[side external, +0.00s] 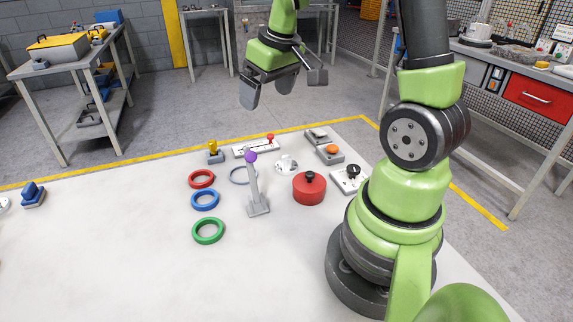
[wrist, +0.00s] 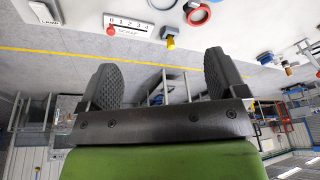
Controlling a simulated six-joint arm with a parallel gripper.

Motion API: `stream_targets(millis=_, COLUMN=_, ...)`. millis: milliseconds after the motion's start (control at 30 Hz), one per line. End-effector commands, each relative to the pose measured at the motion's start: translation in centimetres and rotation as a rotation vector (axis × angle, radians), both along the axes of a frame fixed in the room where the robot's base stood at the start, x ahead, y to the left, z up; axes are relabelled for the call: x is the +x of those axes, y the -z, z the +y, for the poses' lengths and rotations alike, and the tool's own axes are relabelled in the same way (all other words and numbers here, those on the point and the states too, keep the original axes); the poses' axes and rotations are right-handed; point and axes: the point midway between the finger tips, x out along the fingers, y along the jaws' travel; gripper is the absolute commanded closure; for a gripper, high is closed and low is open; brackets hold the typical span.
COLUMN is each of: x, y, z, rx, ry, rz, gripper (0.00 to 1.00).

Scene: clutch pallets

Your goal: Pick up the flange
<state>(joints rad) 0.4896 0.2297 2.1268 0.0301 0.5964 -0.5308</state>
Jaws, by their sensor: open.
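A small white round part with a raised hub (side external: 287,164), which looks like the flange, lies on the white table in the side view; I cannot be sure of its identity. It stands between a grey post with a purple ball and a red lidded pot. My gripper (side external: 268,88) is open and empty, high above the floor beyond the table's far edge, well apart from the part. In the wrist view my gripper (wrist: 160,60) shows two spread dark fingers with nothing between them. I cannot make out the white part in that view.
Red (side external: 202,179), blue (side external: 205,200) and green (side external: 208,231) rings lie left of the purple-topped post (side external: 256,191). A lever panel (side external: 256,148) and yellow-knobbed block (side external: 214,152) stand behind. The table's left front is clear.

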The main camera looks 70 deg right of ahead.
Motion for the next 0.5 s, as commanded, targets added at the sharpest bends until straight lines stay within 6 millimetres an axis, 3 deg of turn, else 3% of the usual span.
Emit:
stream_targets(millis=33, x=0.1, y=2.1, z=-1.8, rx=0.003, ry=0.002, rz=0.042, gripper=0.10)
stream_targets(millis=200, x=-0.5, y=7.6, z=-6.0, rx=0.006, ry=-0.032, rz=0.126, gripper=0.10)
stream_targets(millis=333, x=-1.3, y=10.2, z=-7.6, rx=0.012, ry=-0.051, rz=0.159, gripper=0.10)
stream_targets(millis=500, x=-1.5, y=12.3, z=-8.1, rx=0.017, ry=-0.062, rz=0.174, gripper=0.10)
